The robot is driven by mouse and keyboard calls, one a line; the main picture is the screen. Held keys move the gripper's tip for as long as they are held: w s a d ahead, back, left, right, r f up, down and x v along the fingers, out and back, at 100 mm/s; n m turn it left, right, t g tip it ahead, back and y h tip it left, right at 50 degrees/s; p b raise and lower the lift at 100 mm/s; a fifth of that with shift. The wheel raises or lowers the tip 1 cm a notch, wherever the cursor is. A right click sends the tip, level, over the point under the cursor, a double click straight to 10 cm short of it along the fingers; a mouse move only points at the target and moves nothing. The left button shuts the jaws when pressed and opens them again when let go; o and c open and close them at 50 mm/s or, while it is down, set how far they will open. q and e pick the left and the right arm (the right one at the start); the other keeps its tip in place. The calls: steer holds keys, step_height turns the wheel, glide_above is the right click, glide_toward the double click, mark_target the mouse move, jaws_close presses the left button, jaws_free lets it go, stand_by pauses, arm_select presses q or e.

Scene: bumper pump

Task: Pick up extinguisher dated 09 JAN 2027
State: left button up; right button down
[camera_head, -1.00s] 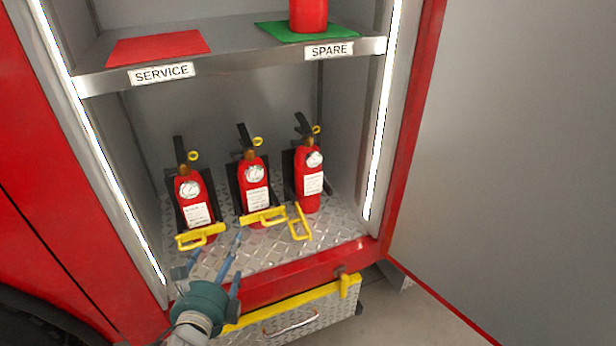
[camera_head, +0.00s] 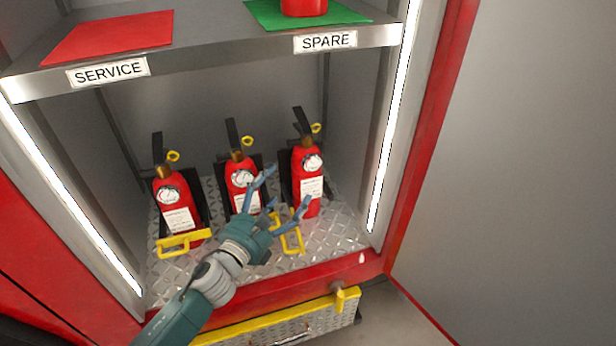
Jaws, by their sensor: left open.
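Three red extinguishers stand in a row in the locker in the head view: a left one (camera_head: 173,197), a middle one (camera_head: 238,180) and a right one (camera_head: 307,182). Each has a gauge, a white label and a black lever with a yellow ring. The dates on the labels are too small to read. My left gripper (camera_head: 289,190) is open and empty, its fingers in front of the gap between the middle and right extinguishers. It partly hides the middle one. The right one's yellow clamp (camera_head: 291,240) hangs swung open. My right gripper is not in view.
A shelf above carries a red mat (camera_head: 110,36) by the SERVICE label (camera_head: 108,72) and a green mat (camera_head: 345,14) by the SPARE label (camera_head: 325,41). Another red cylinder (camera_head: 304,7) stands on the green mat. Lit side posts frame the opening. A yellow-edged drawer (camera_head: 285,322) is below.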

mark_target(296, 173)
arm_select(q)
steer(key=x, duration=0.2)
steer(key=shift+w+d, duration=0.15)
steer(key=shift+w, duration=0.1)
steer(key=x, duration=0.5)
steer(key=shift+w+d+b, duration=0.15)
steer(key=shift+w+b, duration=0.2)
steer(key=shift+w, duration=0.05)
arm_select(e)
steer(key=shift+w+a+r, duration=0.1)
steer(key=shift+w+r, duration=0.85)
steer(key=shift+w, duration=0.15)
arm_select(q)
steer(key=c, duration=1.6)
steer(key=shift+d+r, duration=0.1)
steer(key=shift+r, duration=0.4)
steer(key=shift+c, duration=0.7)
steer(key=shift+w+f, duration=0.1)
